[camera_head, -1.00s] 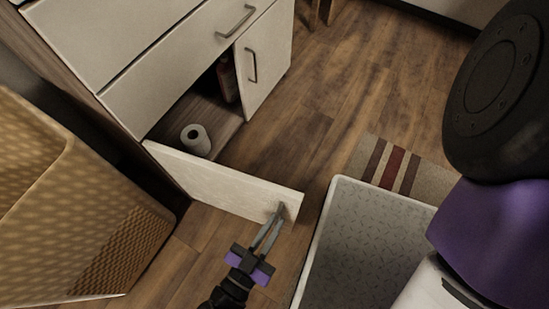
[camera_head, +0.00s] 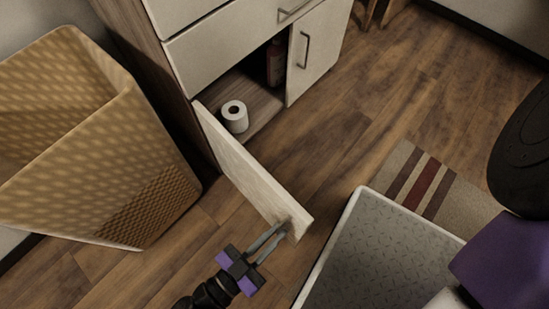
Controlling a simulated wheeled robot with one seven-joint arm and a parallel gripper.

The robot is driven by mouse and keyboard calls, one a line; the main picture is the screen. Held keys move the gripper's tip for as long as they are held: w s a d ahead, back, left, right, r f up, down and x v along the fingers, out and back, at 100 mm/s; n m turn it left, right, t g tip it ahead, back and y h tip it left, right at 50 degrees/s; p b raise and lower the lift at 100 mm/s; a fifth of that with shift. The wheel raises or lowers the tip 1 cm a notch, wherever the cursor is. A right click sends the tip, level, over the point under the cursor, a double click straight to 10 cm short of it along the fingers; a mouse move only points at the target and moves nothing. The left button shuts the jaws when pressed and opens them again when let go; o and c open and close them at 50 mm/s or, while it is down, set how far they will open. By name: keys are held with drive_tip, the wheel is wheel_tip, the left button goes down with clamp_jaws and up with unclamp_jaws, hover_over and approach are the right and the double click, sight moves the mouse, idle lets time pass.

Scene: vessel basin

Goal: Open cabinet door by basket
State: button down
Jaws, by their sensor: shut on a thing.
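The cabinet (camera_head: 238,48) is white with wood-coloured sides and stands at the top middle. Its left door (camera_head: 250,175), the one by the basket, stands wide open and swung out toward me. The woven tan basket (camera_head: 100,150) is on the left, a little apart from the door. My gripper (camera_head: 275,238) is shut at the free end of this door, at its handle; the handle itself is mostly hidden by the fingers. The right door (camera_head: 318,55) has a dark bar handle (camera_head: 305,50) and looks slightly ajar.
A toilet roll (camera_head: 235,117) and a red-brown bottle (camera_head: 275,65) stand inside the cabinet. A grey textured tray-like surface with a white rim (camera_head: 385,250) is at the lower right, beside a striped rug (camera_head: 430,185). Wood floor (camera_head: 330,150) between is clear.

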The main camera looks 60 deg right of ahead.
drive_tip(key=c, duration=1.6)
unclamp_jaws()
drive_tip(key=shift+w+d, duration=0.15)
drive_tip(key=shift+w, duration=0.25)
drive_tip(key=shift+o, duration=0.3)
drive_tip(key=shift+s, duration=0.1)
drive_tip(key=v, duration=0.8)
drive_tip(key=shift+s+d, duration=0.1)
drive_tip(key=shift+s, duration=0.05)
